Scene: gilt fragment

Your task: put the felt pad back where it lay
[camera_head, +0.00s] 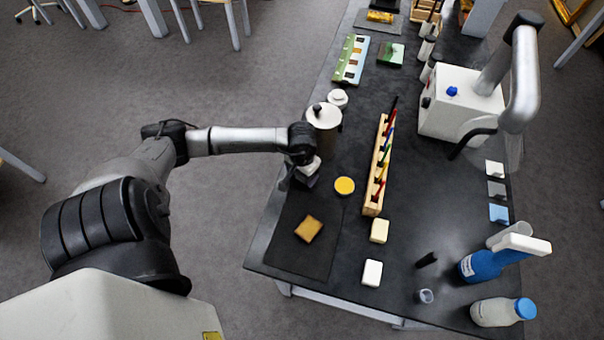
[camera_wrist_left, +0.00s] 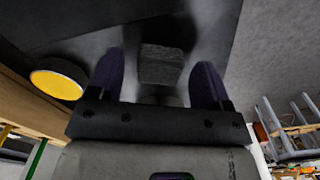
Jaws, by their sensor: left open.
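A small dark grey, rough-textured block (camera_wrist_left: 160,66), which looks like the felt pad, is on the dark surface in the left wrist view. My left gripper (camera_wrist_left: 158,80) is open, with one dark finger on each side of the block and a visible gap to each. In the head view my left gripper (camera_head: 297,180) is low over the far left part of the black mat (camera_head: 290,255); the hand and wrist hide the block there. A golden-brown square piece (camera_head: 308,228) lies on the mat. My right gripper is in neither view.
A round yellow-topped dish (camera_head: 344,185) is right of the gripper, and a lidded metal pot (camera_head: 323,118) stands just behind it. A wooden rack (camera_head: 375,190) holds coloured tools. A cream block (camera_head: 379,230) and a white block (camera_head: 372,273) lie nearer.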

